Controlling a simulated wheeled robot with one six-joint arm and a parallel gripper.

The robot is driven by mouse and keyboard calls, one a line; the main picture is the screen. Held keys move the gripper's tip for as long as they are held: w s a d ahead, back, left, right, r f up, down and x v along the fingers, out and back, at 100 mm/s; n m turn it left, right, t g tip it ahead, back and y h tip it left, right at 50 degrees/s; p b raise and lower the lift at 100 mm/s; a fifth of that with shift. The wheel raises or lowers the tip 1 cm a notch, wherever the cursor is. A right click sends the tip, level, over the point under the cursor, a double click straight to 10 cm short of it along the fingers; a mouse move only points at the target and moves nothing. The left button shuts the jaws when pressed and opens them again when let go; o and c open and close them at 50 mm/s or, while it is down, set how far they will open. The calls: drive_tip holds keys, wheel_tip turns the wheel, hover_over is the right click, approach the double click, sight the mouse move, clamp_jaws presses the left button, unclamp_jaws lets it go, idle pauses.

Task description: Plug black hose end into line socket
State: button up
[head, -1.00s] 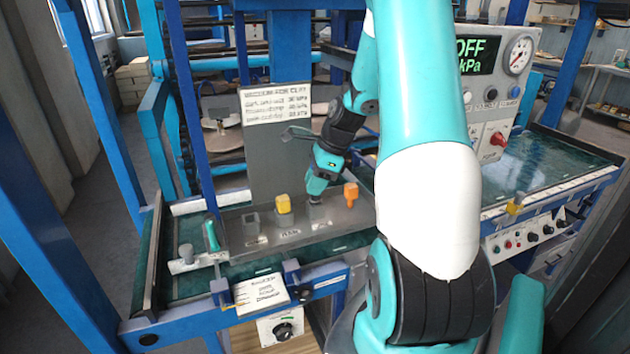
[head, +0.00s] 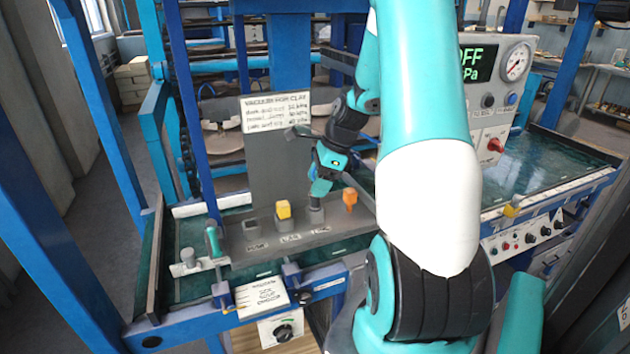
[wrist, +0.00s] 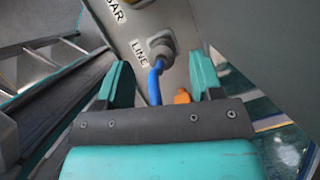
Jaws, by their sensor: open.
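The line socket (head: 316,215) is on the sloping grey panel (head: 352,220), between a yellow block and an orange piece. My gripper (head: 320,191) is just above it, pointing down. In the wrist view my gripper (wrist: 161,80) is open, its teal fingers spread apart. A grey round fitting (wrist: 160,48) sits at the LINE label, with a blue hose (wrist: 154,82) running from it down between my fingers. The fingers do not appear to touch the hose. I cannot make out a separate black hose end, or whether the fitting is one seated in the socket.
The yellow block (head: 284,210) and orange piece (head: 350,199) flank the socket. A teal-handled tool (head: 212,240) stands at the panel's left end. An upright grey plate with a text card (head: 275,107) rises behind. The control box (head: 488,100) reads OFF at right.

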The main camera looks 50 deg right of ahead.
drive_tip(key=p+v, duration=1.3)
drive_tip(key=v, duration=0.2)
